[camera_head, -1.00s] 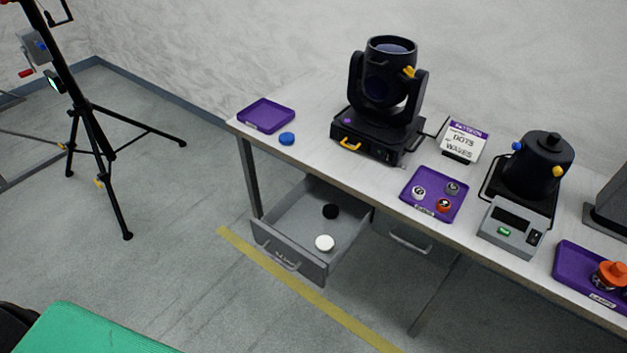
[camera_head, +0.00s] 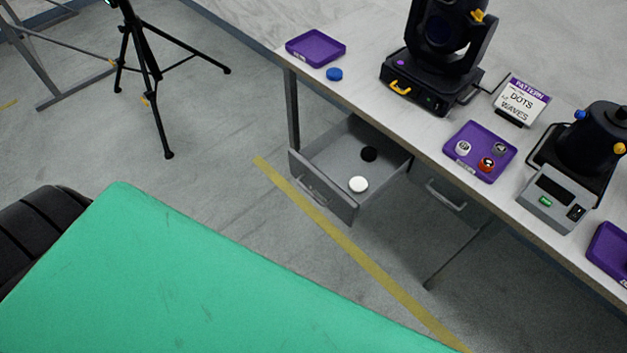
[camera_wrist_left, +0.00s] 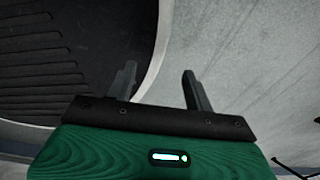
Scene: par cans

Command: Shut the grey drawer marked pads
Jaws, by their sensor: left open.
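A grey drawer (camera_head: 313,187) under the left end of the table stands pulled open in the head view. Its front has a handle and a label too small to read. A black round pad (camera_head: 369,154) and a white round pad (camera_head: 358,184) lie inside it. My left gripper (camera_wrist_left: 160,82) shows only in the left wrist view, its two fingers apart with nothing between them. It is away from the drawer, over the floor and a dark ribbed part of mine. My right gripper is in neither view.
The table (camera_head: 400,130) carries a black moving-head light (camera_head: 430,70), a blue disc (camera_head: 334,74), purple trays (camera_head: 316,47) and a sign (camera_head: 521,100). A second handle (camera_head: 446,195) shows under the table, right of the drawer. Floor with a yellow stripe (camera_head: 330,229) lies clear before the drawer.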

